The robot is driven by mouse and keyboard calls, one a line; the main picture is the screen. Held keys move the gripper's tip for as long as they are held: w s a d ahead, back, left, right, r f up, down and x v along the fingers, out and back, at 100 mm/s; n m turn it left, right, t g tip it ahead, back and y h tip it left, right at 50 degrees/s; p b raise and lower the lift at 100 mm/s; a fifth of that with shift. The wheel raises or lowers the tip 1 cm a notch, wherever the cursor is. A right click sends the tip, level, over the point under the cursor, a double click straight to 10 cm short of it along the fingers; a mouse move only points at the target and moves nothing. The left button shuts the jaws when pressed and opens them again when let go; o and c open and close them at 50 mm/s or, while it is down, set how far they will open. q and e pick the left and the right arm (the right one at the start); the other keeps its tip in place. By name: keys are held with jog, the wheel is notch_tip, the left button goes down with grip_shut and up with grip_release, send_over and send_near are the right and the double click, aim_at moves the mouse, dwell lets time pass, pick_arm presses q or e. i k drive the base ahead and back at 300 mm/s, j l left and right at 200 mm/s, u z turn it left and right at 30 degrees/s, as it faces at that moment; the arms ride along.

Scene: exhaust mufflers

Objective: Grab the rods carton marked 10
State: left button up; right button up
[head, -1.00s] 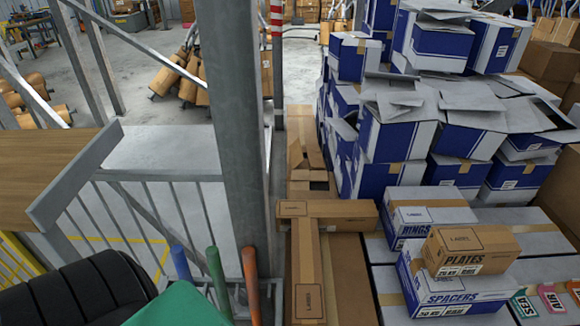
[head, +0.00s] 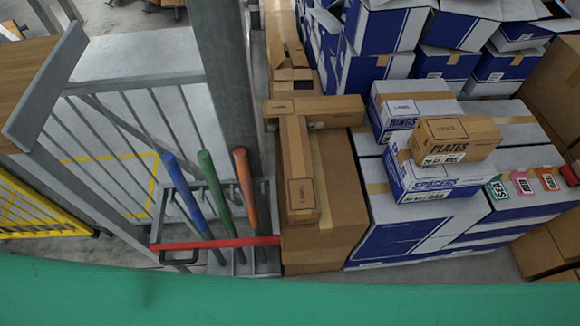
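No carton with a readable "RODS" or "10" marking is in view. Two long narrow brown cartons lie on a larger brown box (head: 345,205). One long carton (head: 298,150) points toward me, with a label panel on its near end. The other long carton (head: 335,111) lies crosswise behind it, also with a label panel. Any other print on these two is too small to read or faces away. Neither of my grippers is in view.
Right of them, cartons marked RINGS (head: 400,105), PLATES (head: 458,138) and SPACERS (head: 425,183) sit on white-blue boxes (head: 410,235). A rack with coloured-handled tools (head: 215,255) and a grey post (head: 225,80) stand left. A green surface (head: 290,297) spans the bottom.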

aim_at(302, 203)
jog(key=l+u, duration=0.15)
jog(key=l, duration=1.35)
